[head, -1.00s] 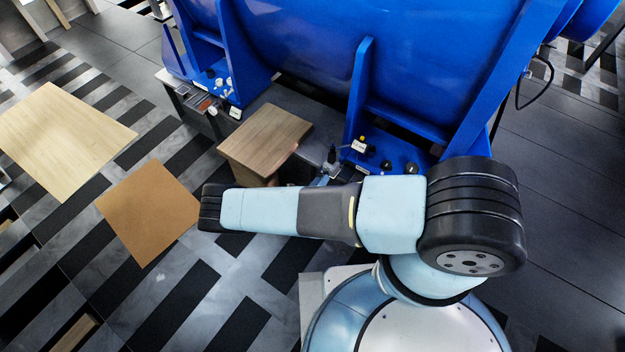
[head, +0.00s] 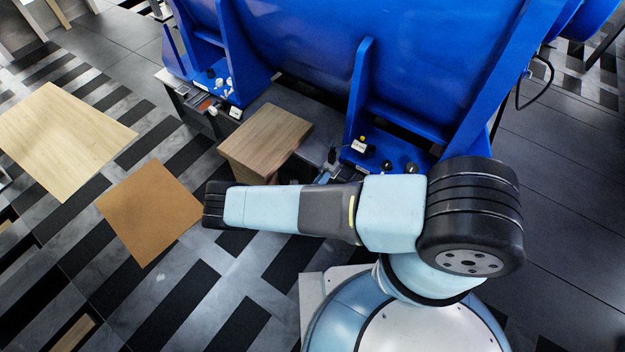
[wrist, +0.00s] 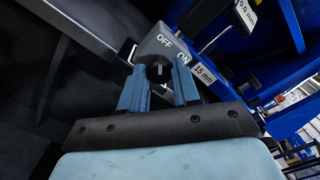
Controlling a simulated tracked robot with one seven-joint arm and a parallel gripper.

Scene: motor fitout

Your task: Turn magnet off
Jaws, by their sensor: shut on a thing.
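A grey magnet base (wrist: 165,45) marked OFF and ON shows in the wrist view, with a dark switch knob (wrist: 159,71) on its face below the words. My gripper (wrist: 160,80) has its two blue fingers on either side of the knob and is shut on it. In the head view my gripper (head: 327,172) is small and partly hidden by my arm, beside the foot of the blue motor (head: 300,45). The exact angle of the knob is hard to tell.
A tag reading 15 mm (wrist: 203,74) and another small tag (wrist: 246,12) stand close by on the blue frame. A brown wooden block (head: 265,135) lies left of my gripper. Flat boards (head: 150,210) lie on the floor at left.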

